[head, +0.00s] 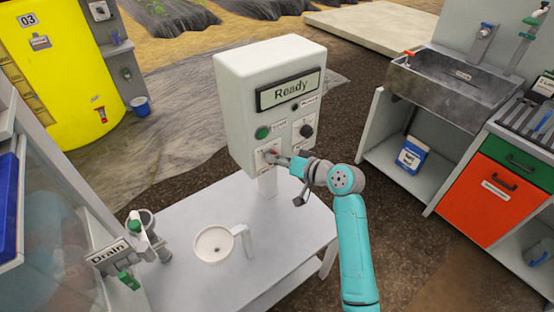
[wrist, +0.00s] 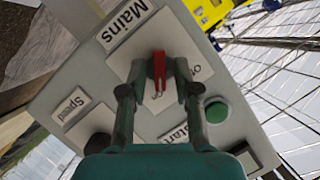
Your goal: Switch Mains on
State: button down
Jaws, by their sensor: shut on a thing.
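The Mains switch is a red lever (wrist: 159,66) on a pale plate, below the label "Mains" (wrist: 128,24) in the wrist view. My gripper (wrist: 160,82) has one finger on each side of the lever and is shut on it. The lever lies roughly upright in that tilted picture; small position lettering on the plate is partly hidden and hard to read. In the head view my gripper (head: 281,160) is at the lower left of the white control box (head: 236,112), covering most of the switch. The box's display (head: 290,90) reads "Ready".
A green Start button (head: 263,132) sits just above the switch, and a black knob (head: 306,130) is to its right. A white jug (head: 213,243) stands on the table (head: 180,285) below the box. A Drain valve (head: 125,262) is at the left.

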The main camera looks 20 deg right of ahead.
jog(key=shift+f+m+y, duration=0.1)
jog(key=shift+m+y, duration=0.2)
jog(key=shift+m, duration=0.2)
dwell(0.3)
jog(key=c, duration=1.2)
grip_release()
jog(key=shift+d, duration=0.1)
jog(key=v, duration=1.2)
jog(key=shift+f, duration=0.1)
